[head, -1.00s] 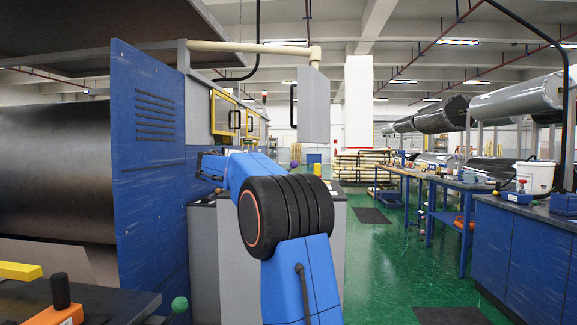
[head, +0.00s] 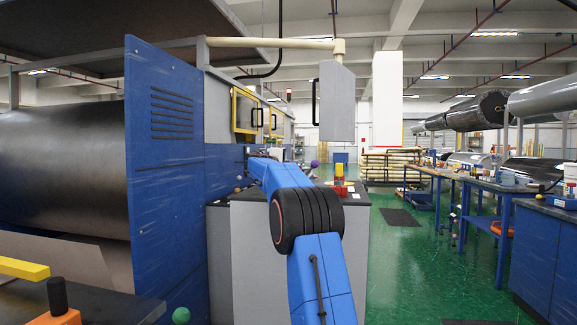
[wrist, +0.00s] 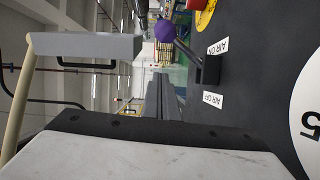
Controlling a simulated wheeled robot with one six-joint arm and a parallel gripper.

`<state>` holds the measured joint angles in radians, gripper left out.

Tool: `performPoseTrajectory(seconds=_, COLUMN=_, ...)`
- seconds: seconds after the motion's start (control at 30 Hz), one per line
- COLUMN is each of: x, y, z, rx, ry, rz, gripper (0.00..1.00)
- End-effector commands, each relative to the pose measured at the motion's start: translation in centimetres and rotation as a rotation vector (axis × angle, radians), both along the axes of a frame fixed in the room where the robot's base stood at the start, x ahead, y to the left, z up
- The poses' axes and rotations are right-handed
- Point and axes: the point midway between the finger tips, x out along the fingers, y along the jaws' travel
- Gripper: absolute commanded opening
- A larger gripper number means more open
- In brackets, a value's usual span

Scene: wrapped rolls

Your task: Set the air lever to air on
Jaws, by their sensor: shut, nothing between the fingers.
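The air lever's purple knob (wrist: 165,30) shows in the wrist view on a dark shaft rising from a black base (wrist: 208,70). The lever leans to the side of the AIR ON label (wrist: 218,46), away from the AIR OFF label (wrist: 212,99). The knob also shows small in the head view (head: 315,164), beyond my arm. My gripper (wrist: 158,78) is shut and empty in the wrist view, its dark fingers below the knob on the AIR OFF side, apart from the lever. In the head view my forearm largely hides the gripper.
A red button on a yellow base (wrist: 205,12) sits beyond the AIR ON label; it also shows in the head view (head: 340,175). A grey hanging box (head: 337,100) is above the grey console (head: 300,260). A blue panel (head: 160,180) stands left.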

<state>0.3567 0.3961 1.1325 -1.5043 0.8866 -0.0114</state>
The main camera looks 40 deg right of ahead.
Motion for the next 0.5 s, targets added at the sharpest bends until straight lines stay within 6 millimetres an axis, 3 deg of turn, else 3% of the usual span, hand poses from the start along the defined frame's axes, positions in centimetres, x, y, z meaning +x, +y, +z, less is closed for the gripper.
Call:
performPoseTrajectory(seconds=0.23, x=0.9, y=-2.8, z=-0.1, rx=0.000, ry=-0.001, rz=-0.001, gripper=0.00)
performPoseTrajectory(seconds=0.5, x=-1.4, y=-4.1, z=-0.3, rx=0.001, ry=0.000, rz=-0.001, gripper=0.00)
